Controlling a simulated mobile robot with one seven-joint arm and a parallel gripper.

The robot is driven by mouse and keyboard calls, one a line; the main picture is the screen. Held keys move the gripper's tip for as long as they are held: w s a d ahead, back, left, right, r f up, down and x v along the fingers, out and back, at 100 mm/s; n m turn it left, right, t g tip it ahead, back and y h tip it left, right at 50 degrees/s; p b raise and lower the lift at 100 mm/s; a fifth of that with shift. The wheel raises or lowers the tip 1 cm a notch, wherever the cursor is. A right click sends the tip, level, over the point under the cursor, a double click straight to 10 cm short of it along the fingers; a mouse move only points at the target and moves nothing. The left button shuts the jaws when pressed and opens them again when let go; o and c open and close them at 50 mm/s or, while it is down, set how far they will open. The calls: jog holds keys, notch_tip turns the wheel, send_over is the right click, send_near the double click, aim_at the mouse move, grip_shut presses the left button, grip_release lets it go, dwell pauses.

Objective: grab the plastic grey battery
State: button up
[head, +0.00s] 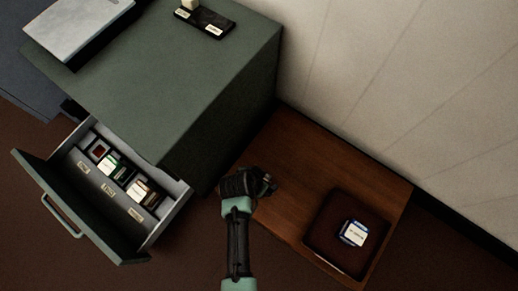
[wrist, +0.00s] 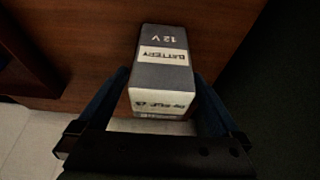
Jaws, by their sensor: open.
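The grey battery (wrist: 162,68) shows in the wrist view as a box with a dark grey top, a pale front and labels reading "BATTERY" and "12 V". It lies on the brown wooden surface (wrist: 225,25). My gripper (wrist: 161,74) is open, with one blue finger on each side of the battery's near part. I cannot tell whether either finger touches it. In the head view my gripper (head: 262,184) is over the left edge of the wooden table (head: 290,160). I cannot make out the battery there; the gripper seems to hide it.
A dark tray (head: 318,253) on the table's right holds a blue and white box (head: 354,233). A green cabinet (head: 205,95) stands left of my gripper, with an open drawer (head: 170,213) holding several small items. A pale wall (head: 400,80) is behind the table.

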jog(key=shift+w+f, duration=0.15)
jog(key=shift+f, duration=0.3)
jog(key=shift+r, duration=0.15)
grip_shut()
